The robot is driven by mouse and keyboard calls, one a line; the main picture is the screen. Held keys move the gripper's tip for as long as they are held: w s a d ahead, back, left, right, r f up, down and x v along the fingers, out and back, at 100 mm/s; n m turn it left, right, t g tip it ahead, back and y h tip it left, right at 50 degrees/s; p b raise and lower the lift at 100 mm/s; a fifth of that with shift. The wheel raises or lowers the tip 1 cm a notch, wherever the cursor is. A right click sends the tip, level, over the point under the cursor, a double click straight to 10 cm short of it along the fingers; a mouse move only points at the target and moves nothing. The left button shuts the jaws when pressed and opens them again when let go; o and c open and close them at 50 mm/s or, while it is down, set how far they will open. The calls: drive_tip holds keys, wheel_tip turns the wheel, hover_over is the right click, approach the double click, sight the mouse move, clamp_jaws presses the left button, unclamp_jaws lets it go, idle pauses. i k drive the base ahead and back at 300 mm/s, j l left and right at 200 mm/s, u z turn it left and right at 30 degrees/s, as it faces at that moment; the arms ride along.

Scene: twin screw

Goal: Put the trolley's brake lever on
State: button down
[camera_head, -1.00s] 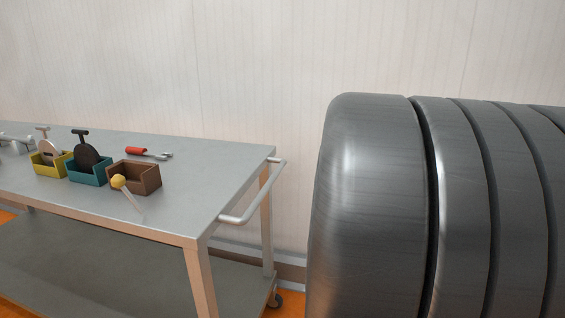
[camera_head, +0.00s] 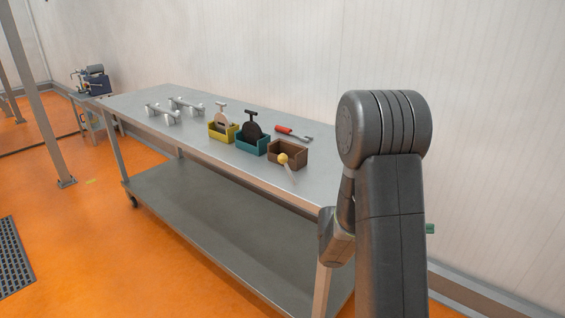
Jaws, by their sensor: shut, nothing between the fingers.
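The trolley (camera_head: 215,205) is a long grey metal table with a lower shelf, legs and castors, seen left of my arm. A lever with a yellow ball knob (camera_head: 283,158) and a thin pale rod stands near its front edge, before the brown box. The rod leans, with the knob up and to the left and its lower end toward the lower right. I cannot tell from this view which setting that is. My dark arm fills the right side and hides the trolley's right end and push handle. My gripper's fingers are not visible.
On the trolley top stand a yellow box (camera_head: 222,136), a teal box (camera_head: 251,147) and a brown box (camera_head: 301,154), with a red-handled tool (camera_head: 291,132) behind. Pale metal parts lie further left. A wall runs behind; orange floor (camera_head: 90,235) is open at front left.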

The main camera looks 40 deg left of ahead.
sight(282, 158)
drive_tip(key=u, duration=1.85)
drive_tip(key=i+l, duration=0.1)
drive_tip(key=i, duration=0.25)
drive_tip(key=i+l, duration=0.15)
drive_tip(key=i, duration=0.2)
